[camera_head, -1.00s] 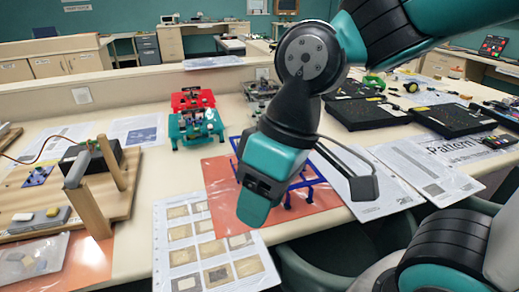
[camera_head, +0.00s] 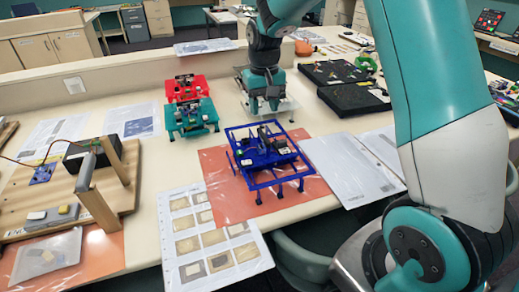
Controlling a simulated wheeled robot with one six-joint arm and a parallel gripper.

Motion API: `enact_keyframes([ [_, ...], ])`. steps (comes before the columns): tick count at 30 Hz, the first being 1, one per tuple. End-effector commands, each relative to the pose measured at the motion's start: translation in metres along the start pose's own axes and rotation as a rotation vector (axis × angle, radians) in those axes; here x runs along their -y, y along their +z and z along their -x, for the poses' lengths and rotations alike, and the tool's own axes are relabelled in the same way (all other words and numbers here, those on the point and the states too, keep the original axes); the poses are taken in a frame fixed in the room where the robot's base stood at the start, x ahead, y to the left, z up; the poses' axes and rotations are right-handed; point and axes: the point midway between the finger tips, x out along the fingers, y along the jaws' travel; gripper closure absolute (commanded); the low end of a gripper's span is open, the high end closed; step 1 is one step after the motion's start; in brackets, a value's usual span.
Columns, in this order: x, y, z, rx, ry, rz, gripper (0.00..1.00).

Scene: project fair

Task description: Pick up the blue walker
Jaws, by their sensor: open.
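The blue walker (camera_head: 264,155) stands upright on an orange sheet on the table, in the middle of the head view. It has a blue frame with several legs and dark electronics on top. My gripper (camera_head: 264,108) is open and points down behind the blue walker, near the white walker (camera_head: 287,101). A gap of table lies between my gripper and the blue walker. The white walker is partly hidden behind my gripper.
A teal walker (camera_head: 192,118) and a red walker (camera_head: 184,89) stand to the left. Black boards (camera_head: 352,97) lie to the right. A wooden stand (camera_head: 75,190) is at far left. A sheet of pictures (camera_head: 205,235) and papers lie in front.

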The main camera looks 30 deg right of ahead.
Motion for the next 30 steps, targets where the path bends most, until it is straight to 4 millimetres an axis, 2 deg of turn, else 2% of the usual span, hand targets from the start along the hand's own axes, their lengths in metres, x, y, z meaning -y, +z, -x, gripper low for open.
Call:
enact_keyframes([
  [3,0.000,0.001,-0.024,0.006,0.000,0.001,0.55],
  [6,0.000,0.001,-0.040,0.003,0.000,0.001,0.55],
  [14,0.001,0.001,-0.059,0.003,0.000,0.001,0.55],
  [21,0.001,0.000,-0.095,0.003,0.000,0.002,0.55],
  [24,0.001,0.000,-0.102,0.001,-0.001,0.001,0.55],
  [30,0.001,-0.001,-0.104,-0.001,-0.001,0.001,0.55],
])
